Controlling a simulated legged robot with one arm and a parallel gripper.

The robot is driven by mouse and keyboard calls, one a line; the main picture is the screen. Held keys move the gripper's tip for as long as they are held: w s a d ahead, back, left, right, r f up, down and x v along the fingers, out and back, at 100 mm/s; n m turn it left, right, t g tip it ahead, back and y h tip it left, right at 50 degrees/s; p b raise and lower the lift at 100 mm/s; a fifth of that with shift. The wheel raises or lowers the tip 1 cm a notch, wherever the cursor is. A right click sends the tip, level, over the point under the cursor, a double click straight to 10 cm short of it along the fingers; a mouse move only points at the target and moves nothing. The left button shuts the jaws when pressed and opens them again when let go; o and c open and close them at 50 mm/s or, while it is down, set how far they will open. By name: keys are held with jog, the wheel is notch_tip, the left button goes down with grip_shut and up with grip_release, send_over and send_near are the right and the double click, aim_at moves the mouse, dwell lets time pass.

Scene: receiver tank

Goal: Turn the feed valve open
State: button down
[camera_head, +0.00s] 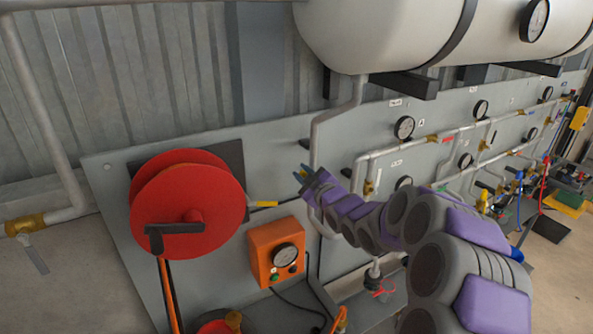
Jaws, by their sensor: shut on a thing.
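My gripper (303,174) is at the grey panel, just left of the vertical grey pipe (317,138). My purple and grey arm hides part of the panel to the right.
A red hose reel (187,205) with a dark crank is at left. An orange gauge box (279,250) sits below my gripper. A white tank (400,32) hangs above. Pipes, gauges (404,127) and several small valves fill the panel at right.

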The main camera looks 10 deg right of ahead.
jog(key=shift+d+f+m+p, duration=0.25)
jog(key=shift+d+m+p, duration=0.1)
jog(key=shift+m, duration=0.15)
jog(key=shift+a, duration=0.1)
jog(key=c, duration=1.2)
grip_release()
jog(key=shift+o, duration=0.6)
jog(key=shift+r, duration=0.1)
jog(key=shift+w+r, duration=0.1)
jog(key=shift+r, duration=0.05)
jog(key=shift+r, duration=0.1)
